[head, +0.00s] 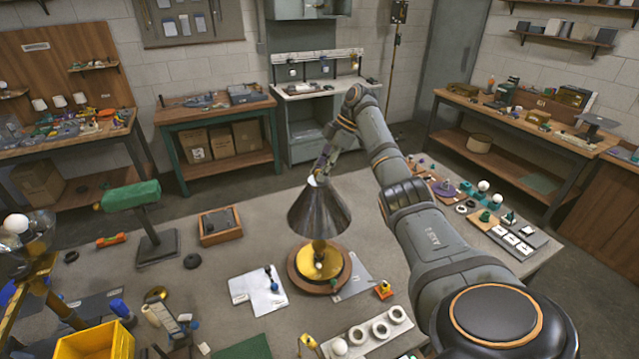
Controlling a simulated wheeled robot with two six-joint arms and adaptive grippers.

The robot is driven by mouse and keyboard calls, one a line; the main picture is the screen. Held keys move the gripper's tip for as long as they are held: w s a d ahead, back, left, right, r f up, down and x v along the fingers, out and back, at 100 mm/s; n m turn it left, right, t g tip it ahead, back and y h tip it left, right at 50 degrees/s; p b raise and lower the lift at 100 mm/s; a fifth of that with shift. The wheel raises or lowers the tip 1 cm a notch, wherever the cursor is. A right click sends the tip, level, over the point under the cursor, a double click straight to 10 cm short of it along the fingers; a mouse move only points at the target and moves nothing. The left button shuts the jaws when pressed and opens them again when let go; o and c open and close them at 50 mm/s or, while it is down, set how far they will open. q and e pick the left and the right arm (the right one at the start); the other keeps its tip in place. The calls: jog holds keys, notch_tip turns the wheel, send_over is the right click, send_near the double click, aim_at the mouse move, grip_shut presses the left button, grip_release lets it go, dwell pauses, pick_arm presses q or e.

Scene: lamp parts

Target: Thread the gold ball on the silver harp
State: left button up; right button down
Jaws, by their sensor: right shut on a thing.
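A lamp stands in the middle of the table. Its dark metallic cone shade (319,212) sits over a gold stem and a round wooden base (303,282) with a gold plate. The shade hides most or all of the silver harp. My right gripper (319,177) points down at the top of the shade, right above its centre. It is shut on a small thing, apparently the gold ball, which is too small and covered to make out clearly. I cannot tell whether the ball touches the harp's tip. My left gripper is not in view.
A green-headed stand (130,196) and a wooden tray (220,226) stand left of the lamp. A white plate (257,291) lies at its front left, and a holder with white rings (380,329) in front. Several small parts lie to the right, behind my right arm.

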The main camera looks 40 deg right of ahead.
jog(key=shift+s+a+f+m+t+h+b, duration=0.15)
jog(key=shift+m+t+h+b, duration=0.35)
jog(key=shift+m+b, duration=0.9)
jog(key=shift+d+f+m+t+h+b, duration=0.25)
jog(key=shift+m+t+b, duration=0.45)
jog(key=shift+m+b, duration=0.7)
jog(key=shift+a+r+m+h+b, duration=0.2)
jog(key=shift+m+h+b, duration=0.05)
jog(key=shift+m+b, duration=0.2)
jog(key=shift+f+m+t+h+b, duration=0.1)
jog(key=shift+m+t+h+b, duration=0.2)
jog(key=shift+m+b, duration=0.2)
jog(key=shift+a+m+t+h+b, duration=0.1)
jog(key=shift+m+t+h+b, duration=0.35)
jog(key=shift+m, duration=0.8)
jog(key=m+h, duration=0.1)
jog(key=m, duration=0.1)
jog(key=shift+s+a+m+h, duration=0.1)
jog(key=shift+a+m+h, duration=0.05)
jog(key=shift+m+h, duration=0.25)
